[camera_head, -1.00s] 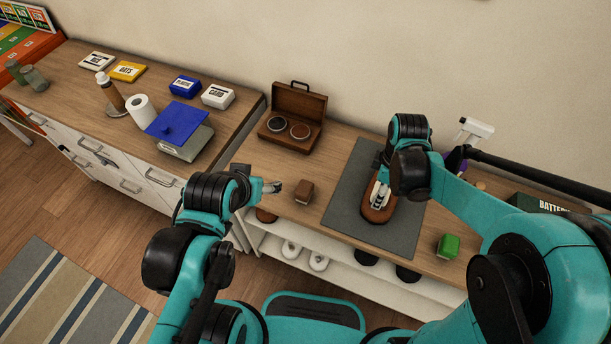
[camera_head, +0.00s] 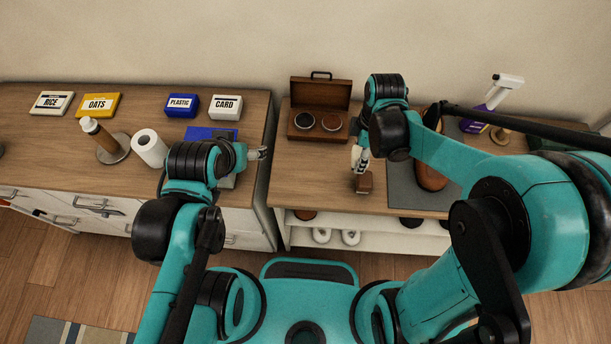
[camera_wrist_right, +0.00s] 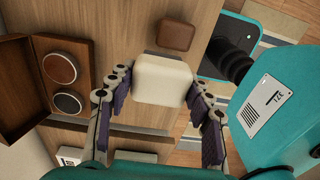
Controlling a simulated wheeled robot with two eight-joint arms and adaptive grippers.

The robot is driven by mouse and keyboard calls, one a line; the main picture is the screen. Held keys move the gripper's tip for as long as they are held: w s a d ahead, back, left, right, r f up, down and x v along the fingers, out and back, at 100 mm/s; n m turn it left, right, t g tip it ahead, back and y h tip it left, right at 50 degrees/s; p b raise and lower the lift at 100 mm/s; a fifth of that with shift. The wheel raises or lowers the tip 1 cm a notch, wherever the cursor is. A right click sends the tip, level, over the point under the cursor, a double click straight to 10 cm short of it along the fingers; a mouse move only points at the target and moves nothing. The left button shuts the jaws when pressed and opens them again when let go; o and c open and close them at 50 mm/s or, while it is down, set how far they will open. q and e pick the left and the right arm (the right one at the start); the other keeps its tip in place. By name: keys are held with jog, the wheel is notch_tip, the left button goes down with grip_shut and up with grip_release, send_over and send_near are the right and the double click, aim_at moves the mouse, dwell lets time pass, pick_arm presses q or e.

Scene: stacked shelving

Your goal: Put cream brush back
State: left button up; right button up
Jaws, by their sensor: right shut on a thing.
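The cream brush (camera_wrist_right: 162,80) is a pale rounded block in the right wrist view, between the fingers of my right gripper (camera_wrist_right: 160,95). My right gripper, also in the head view (camera_head: 360,160), is shut on it above the wooden top. A brown block (camera_head: 364,184) sits on the wood just below and in front of it; it also shows in the wrist view (camera_wrist_right: 175,35), apart from the cream brush. The open brown case (camera_head: 318,108) with two round tins stands behind, left of the gripper. My left gripper (camera_head: 260,153) is away to the left, its fingers too small to read.
A brown shoe (camera_head: 432,175) lies on the grey mat (camera_head: 402,190), partly behind my right arm. A purple-and-white bottle (camera_head: 495,100) stands at the back right. The left counter holds labelled boxes and a paper roll (camera_head: 149,147). Bare wood (camera_head: 310,175) lies left of the brown block.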

jog(key=a+f+b, duration=0.1)
jog(key=a+f, duration=0.1)
jog(key=a, duration=0.1)
jog(key=s+a+f+b, duration=0.1)
jog(key=a+f, duration=0.1)
jog(key=a, duration=0.2)
jog(key=a+f, duration=0.2)
jog(key=a, duration=0.1)
jog(key=shift+s+a+f+b, duration=0.4)
jog(key=shift+a+f+b, duration=0.1)
jog(key=shift+f+b, duration=0.65)
jog(key=shift+f, duration=1.3)
jog(key=shift+f, duration=0.15)
jog(key=o, duration=1.3)
jog(key=shift+o, duration=0.2)
